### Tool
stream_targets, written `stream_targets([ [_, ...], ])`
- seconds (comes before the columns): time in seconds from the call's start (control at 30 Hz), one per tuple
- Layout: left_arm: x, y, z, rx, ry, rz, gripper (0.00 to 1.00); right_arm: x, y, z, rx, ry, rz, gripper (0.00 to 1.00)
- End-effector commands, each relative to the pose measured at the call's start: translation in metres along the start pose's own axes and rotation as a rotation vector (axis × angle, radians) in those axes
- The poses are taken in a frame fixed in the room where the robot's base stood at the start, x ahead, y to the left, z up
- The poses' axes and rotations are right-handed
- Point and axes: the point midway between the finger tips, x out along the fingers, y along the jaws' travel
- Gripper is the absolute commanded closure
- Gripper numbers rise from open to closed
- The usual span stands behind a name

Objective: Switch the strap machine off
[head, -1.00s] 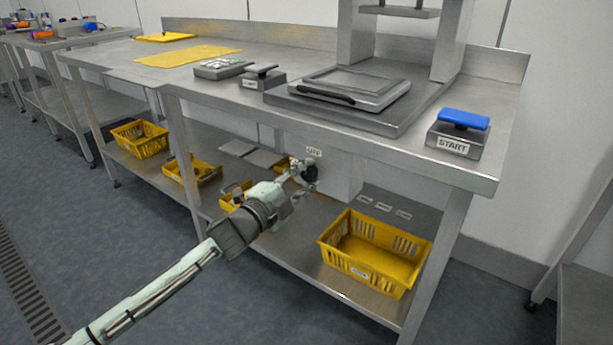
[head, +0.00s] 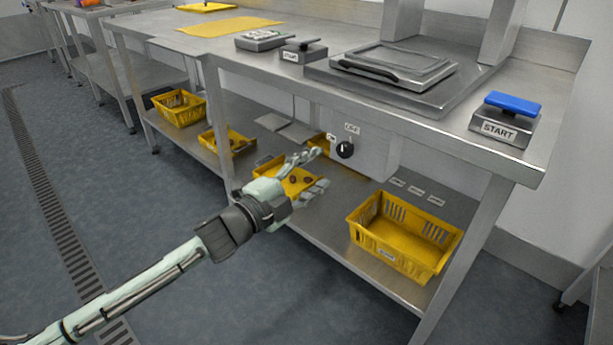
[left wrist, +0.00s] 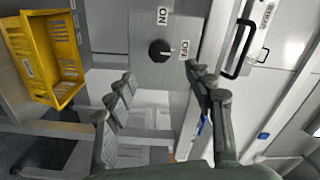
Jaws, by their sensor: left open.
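The machine's switch is a round black knob (head: 345,149) on a grey box (head: 372,152) under the table. In the head view the ON label (head: 332,136) is at its upper left and the OFF label (head: 352,128) is above it. The knob's pale mark points up, toward OFF. In the left wrist view the knob (left wrist: 159,51) shows unobstructed, with its grip ridge toward OFF (left wrist: 184,50). My left gripper (head: 321,169) is open and empty, apart from the knob, in front and to its lower left. Its fingers (left wrist: 160,82) show in the wrist view. My right gripper is not visible.
A yellow crate (head: 376,256) stands on the lower shelf right of the gripper. A yellow bin (head: 268,170) with brown dates is behind the fingers. The table edge (head: 420,132) overhangs the box. A blue-topped START button (head: 512,103) is on the table. Floor at the left is clear.

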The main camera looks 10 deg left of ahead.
Motion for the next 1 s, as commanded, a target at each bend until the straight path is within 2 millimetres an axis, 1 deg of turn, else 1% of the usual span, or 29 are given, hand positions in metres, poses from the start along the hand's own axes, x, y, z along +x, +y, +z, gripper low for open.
stream_targets([
  [0.03,-0.009,0.001,0.0,0.001,0.0,0.002,0.47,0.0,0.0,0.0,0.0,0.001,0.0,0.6],
  [0.2,-0.025,0.0,0.0,0.0,0.001,0.001,0.47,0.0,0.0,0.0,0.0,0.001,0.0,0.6],
  [0.33,-0.028,0.0,0.0,0.001,0.001,-0.001,0.47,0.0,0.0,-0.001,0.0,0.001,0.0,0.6],
  [0.67,-0.027,0.0,0.0,0.0,0.001,0.0,0.47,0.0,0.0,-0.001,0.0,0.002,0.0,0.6],
  [0.77,-0.029,0.005,0.005,-0.032,-0.029,0.007,0.47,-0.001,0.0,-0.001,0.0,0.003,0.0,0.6],
  [0.87,-0.039,0.026,0.025,-0.162,-0.151,0.036,0.47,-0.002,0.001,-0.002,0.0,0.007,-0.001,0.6],
  [0.97,-0.067,0.066,0.059,-0.376,-0.364,0.087,0.47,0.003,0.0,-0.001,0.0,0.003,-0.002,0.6],
  [1.0,-0.085,0.086,0.074,-0.465,-0.459,0.111,0.47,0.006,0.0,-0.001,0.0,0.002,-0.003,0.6],
])
